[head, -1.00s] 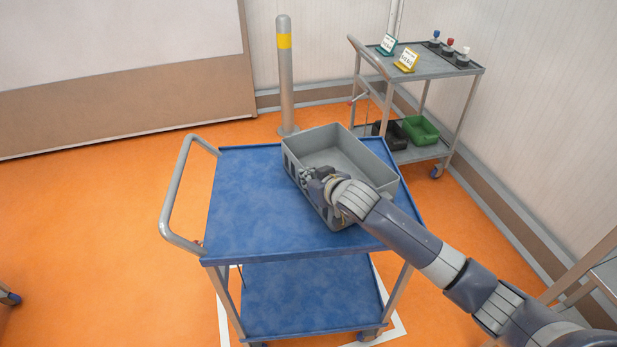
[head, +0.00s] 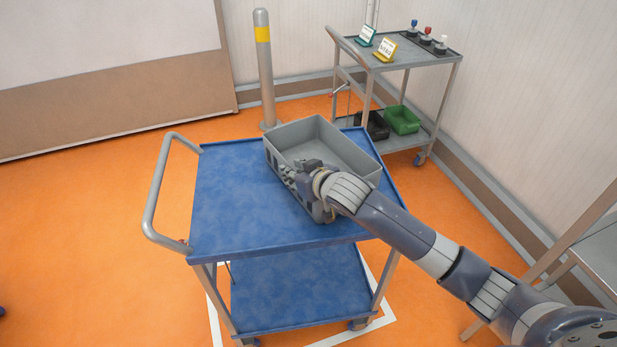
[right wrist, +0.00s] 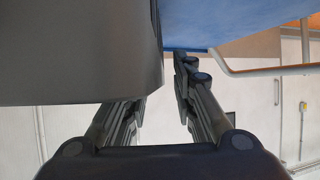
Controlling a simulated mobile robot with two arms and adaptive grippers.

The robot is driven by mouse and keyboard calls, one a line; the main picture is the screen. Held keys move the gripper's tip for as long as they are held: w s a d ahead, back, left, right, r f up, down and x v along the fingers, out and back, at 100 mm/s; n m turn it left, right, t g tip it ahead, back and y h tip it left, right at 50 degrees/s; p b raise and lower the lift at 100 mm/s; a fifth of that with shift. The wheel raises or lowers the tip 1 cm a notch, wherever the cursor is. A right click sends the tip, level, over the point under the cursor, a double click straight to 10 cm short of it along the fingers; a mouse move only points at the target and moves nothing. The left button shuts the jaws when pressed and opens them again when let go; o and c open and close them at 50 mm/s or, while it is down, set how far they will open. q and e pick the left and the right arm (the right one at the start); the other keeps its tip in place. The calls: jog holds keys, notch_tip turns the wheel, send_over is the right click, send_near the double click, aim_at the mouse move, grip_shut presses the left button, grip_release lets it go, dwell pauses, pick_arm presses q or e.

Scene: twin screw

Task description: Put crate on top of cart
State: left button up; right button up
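The grey crate (head: 350,158) is open-topped and empty. It rests at an angle on the right part of the blue top deck of the cart (head: 228,200). My right gripper (head: 300,174) is at the crate's near left side wall. In the right wrist view, the fingers of my right gripper (right wrist: 163,95) stand apart. The crate's grey wall (right wrist: 80,50) fills the upper left and hides part of one finger. The other finger shows a gap to the wall, and the blue deck (right wrist: 240,18) is behind. My left gripper is out of view.
A grey trolley (head: 425,52) stands behind with signs, small knobs and black and green bins (head: 403,120). A bollard (head: 264,70) with a yellow band stands behind the crate. Another grey table (head: 595,250) is at right. Orange floor is clear at left.

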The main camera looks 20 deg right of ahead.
jog(key=v, duration=0.9)
jog(key=shift+s+r, duration=0.15)
jog(key=shift+s, duration=0.25)
